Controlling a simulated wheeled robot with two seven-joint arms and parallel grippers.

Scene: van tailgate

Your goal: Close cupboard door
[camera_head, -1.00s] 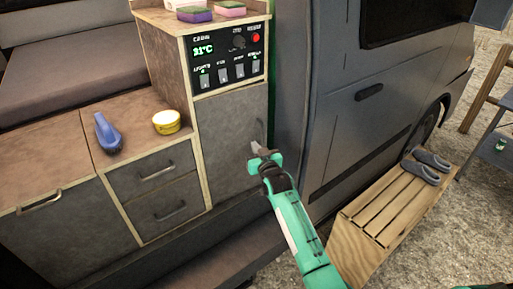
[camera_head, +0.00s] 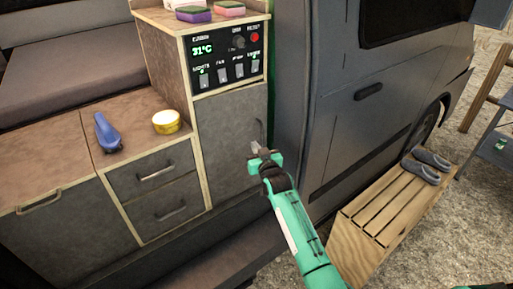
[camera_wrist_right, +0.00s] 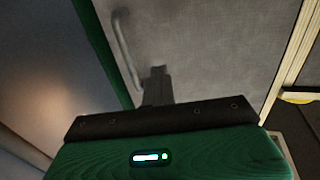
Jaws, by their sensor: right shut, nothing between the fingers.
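The grey cupboard door (camera_head: 228,140) sits under the control panel and looks flush with its light wooden frame. Its vertical handle (camera_head: 260,132) is near the door's right edge. The door (camera_wrist_right: 215,50) and the handle (camera_wrist_right: 126,45) also show in the right wrist view. My right gripper (camera_head: 256,148) is shut and empty, in front of the door just below the handle. In the right wrist view its fingers (camera_wrist_right: 157,80) point at the door face, right of the handle's lower end. Whether the fingertips touch the door I cannot tell. My left gripper is not in view.
The control panel (camera_head: 228,57) is above the door. The van's side (camera_head: 335,100) and a slatted wooden crate (camera_head: 385,215) are to the right.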

